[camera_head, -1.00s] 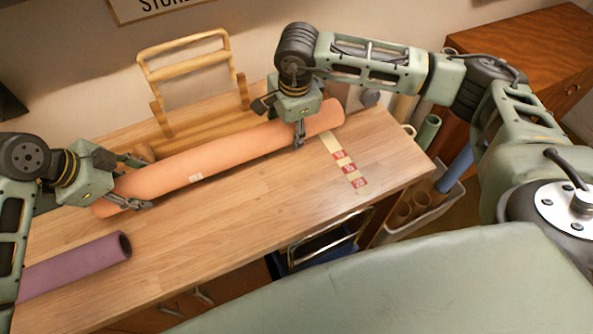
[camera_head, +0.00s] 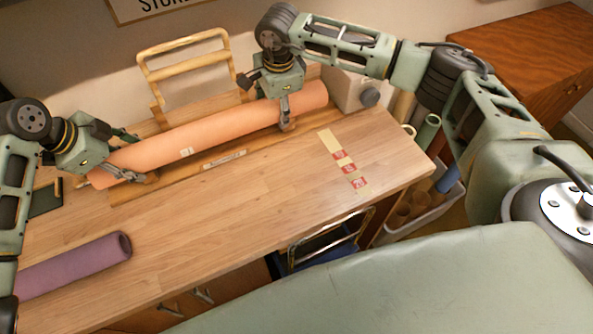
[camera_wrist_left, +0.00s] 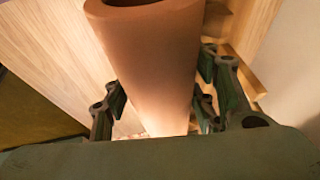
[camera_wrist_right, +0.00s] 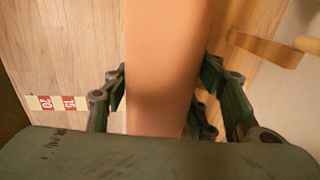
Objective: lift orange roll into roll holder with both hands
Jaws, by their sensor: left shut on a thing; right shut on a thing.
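The orange roll (camera_head: 230,122) lies lengthwise over the wooden roll holder (camera_head: 190,176), whose front board shows below it. I cannot tell whether the roll touches the holder or hangs just above it. My left gripper (camera_head: 130,163) is shut on the roll near its left end. My right gripper (camera_head: 287,110) is shut on it nearer its right end. In the right wrist view the roll (camera_wrist_right: 165,60) also passes between the fingers. Much of the holder is hidden behind the roll.
A purple roll (camera_head: 75,267) lies at the table's front left. A measuring strip with red marks (camera_head: 347,168) lies right of the holder. A pale box with a grey knob (camera_head: 350,90) stands behind it. The table's front middle is clear.

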